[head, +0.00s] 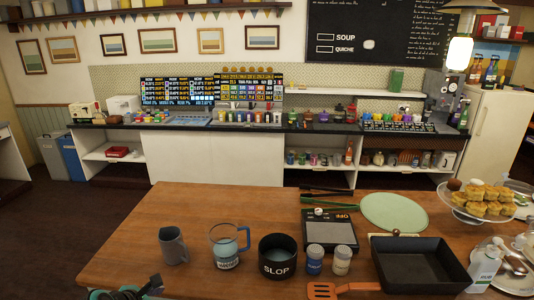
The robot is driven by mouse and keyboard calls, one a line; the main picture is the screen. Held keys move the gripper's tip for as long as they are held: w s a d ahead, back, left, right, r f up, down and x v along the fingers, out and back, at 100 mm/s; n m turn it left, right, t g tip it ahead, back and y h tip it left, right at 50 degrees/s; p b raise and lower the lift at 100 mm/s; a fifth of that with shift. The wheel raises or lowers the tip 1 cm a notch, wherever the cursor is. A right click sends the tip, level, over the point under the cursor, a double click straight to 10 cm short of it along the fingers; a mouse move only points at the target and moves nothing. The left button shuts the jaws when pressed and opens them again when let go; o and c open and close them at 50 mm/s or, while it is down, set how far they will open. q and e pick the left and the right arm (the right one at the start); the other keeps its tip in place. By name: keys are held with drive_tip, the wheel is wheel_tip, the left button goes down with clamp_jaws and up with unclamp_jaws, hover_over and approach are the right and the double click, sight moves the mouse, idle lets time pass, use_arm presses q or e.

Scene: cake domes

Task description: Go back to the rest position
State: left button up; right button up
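My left gripper (132,292) shows only in part at the bottom edge of the head view, near the table's left front corner. It is dark and cut off by the frame, so I cannot tell whether its fingers are open or shut. It appears apart from the grey jug (173,246) and the clear measuring jug (226,247) on the wooden table (180,205). My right gripper is not in view. A glass cake stand (462,214) piled with golden pastries (484,200) stands at the table's right.
A black SLOP pot (278,258), two jars (314,260), a scale (330,230), a green round board (394,212), a square black pan (420,265) and an orange spatula (322,291) crowd the middle and right. The table's back left is clear. A counter (215,158) stands behind.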

use_arm(q)
drive_tip(key=s+d+m+y, duration=0.1)
drive_tip(key=s+d+m, duration=0.3)
drive_tip(key=m, duration=1)
drive_tip(key=s+d+m+y, duration=0.1)
drive_tip(key=s+d+m, duration=0.4)
drive_tip(key=m, duration=0.9)
drive_tip(key=s, duration=0.3)
drive_tip(key=shift+s+d+r+m+g, duration=0.15)
drive_tip(key=shift+s+r+m+g, duration=0.1)
drive_tip(key=shift+s+m+g, duration=0.15)
